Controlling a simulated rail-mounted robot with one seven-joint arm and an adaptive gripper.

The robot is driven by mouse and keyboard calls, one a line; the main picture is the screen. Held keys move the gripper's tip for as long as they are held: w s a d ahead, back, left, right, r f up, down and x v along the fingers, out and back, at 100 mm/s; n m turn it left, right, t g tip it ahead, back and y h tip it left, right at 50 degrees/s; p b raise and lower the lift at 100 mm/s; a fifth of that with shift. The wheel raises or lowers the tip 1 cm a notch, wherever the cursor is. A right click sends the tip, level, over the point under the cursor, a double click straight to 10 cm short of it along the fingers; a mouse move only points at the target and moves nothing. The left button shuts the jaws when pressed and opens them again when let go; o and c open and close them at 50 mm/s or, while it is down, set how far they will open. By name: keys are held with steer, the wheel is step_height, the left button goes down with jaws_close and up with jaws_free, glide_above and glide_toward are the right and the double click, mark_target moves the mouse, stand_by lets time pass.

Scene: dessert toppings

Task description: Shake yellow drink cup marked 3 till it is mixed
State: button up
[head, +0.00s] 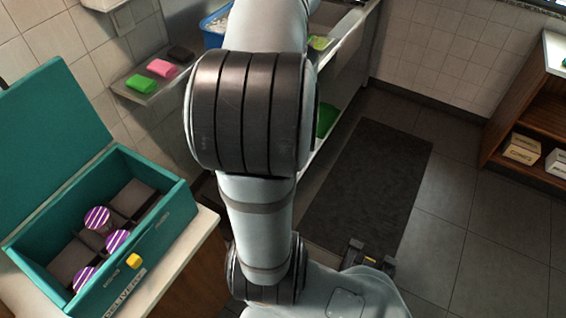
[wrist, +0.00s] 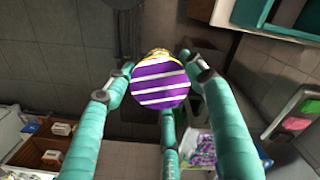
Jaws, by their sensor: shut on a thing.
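The cup (wrist: 160,86) shows in the wrist view with a purple-and-white striped lid facing the camera. A sliver of yellow body shows above the lid's edge. No number is visible on it. My gripper (wrist: 157,66) is shut around the cup, with teal fingers on its left and right sides. In the head view, the end of my arm shows at the lower middle, with dark gripper parts (head: 371,257) over the floor. The cup cannot be made out there.
An open teal delivery box (head: 160,232) stands on a counter at left, with several compartments and striped-lidded cups. A wall shelf (head: 137,88) holds green, pink and black items. A dark mat (head: 375,165) lies on open floor. Wooden shelving (head: 510,150) stands at right.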

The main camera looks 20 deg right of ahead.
steer(key=shift+s+f, duration=0.15)
steer(key=shift+f, duration=2.85)
steer(key=shift+r, duration=0.1)
